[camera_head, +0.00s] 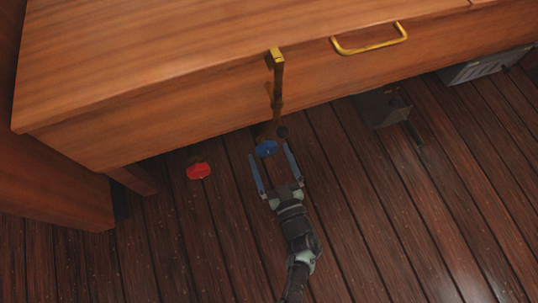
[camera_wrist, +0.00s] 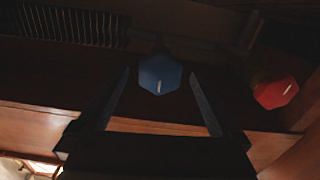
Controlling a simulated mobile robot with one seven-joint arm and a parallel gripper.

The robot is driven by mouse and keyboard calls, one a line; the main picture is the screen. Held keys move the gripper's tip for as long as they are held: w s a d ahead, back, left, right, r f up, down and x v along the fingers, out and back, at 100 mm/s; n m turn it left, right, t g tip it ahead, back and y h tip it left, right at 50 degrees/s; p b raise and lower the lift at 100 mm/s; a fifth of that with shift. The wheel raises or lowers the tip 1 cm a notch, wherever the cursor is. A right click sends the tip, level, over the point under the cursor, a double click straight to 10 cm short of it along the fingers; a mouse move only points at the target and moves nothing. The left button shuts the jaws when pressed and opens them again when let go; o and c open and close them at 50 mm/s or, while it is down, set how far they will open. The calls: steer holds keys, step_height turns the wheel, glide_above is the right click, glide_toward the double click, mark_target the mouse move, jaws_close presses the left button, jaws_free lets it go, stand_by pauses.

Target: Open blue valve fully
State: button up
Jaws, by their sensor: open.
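The blue valve (camera_head: 265,148) is a small blue knob below the front edge of the wooden desk. In the wrist view the blue valve (camera_wrist: 160,74) is a six-sided knob with a short pale mark near its middle. My gripper (camera_head: 269,151) is open, its two fingers pointing at the blue valve. In the wrist view my gripper (camera_wrist: 160,85) has one finger on each side of the valve, with a gap on both sides; I cannot tell how deep the fingers reach. A red valve (camera_head: 199,171) sits to the left in the head view and to the right in the wrist view (camera_wrist: 276,93).
The wooden desk (camera_head: 150,80) overhangs the valves. A brass handle (camera_head: 370,40) and a brass fitting (camera_head: 276,62) are on its front. A dark box (camera_head: 382,106) stands on the floor to the right. The plank floor (camera_head: 390,220) around my arm is clear.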

steer(key=shift+w+a, duration=0.25)
steer(key=shift+w, duration=0.4)
steer(key=c, duration=1.3)
